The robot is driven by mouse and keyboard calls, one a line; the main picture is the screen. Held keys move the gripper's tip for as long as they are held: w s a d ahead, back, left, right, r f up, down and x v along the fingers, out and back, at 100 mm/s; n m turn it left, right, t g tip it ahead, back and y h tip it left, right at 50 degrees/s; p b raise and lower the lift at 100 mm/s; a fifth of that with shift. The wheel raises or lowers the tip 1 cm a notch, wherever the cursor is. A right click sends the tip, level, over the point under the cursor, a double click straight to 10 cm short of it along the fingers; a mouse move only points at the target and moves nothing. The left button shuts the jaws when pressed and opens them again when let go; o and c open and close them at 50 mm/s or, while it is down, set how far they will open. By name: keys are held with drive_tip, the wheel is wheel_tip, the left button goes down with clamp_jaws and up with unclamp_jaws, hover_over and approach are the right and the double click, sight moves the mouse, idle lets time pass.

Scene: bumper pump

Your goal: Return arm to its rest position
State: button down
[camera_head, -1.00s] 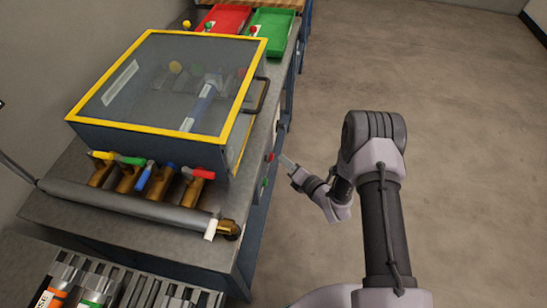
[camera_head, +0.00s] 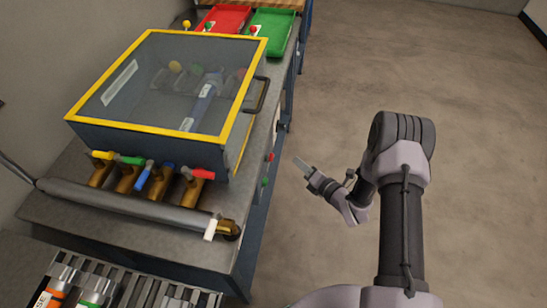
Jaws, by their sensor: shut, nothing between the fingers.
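My gripper (camera_head: 303,165) is over the bare floor to the right of the workbench (camera_head: 165,237). Its fingers are together and hold nothing. It points up and left toward the bench's side, apart from it. A red button (camera_head: 270,157) and a green button (camera_head: 264,182) sit on that side, left of the gripper. My arm is bent, with its elbow at the right of the view.
A yellow-framed clear-lidded box (camera_head: 152,137) stands on the bench, with a dark handle (camera_head: 261,95). Coloured valve levers (camera_head: 203,174) line a pipe (camera_head: 125,205) in front. A red tray (camera_head: 226,18) and green tray (camera_head: 270,30) lie behind. The floor (camera_head: 460,100) at right is clear.

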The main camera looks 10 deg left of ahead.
drive_tip(key=shift+w, duration=0.1)
idle(0.4)
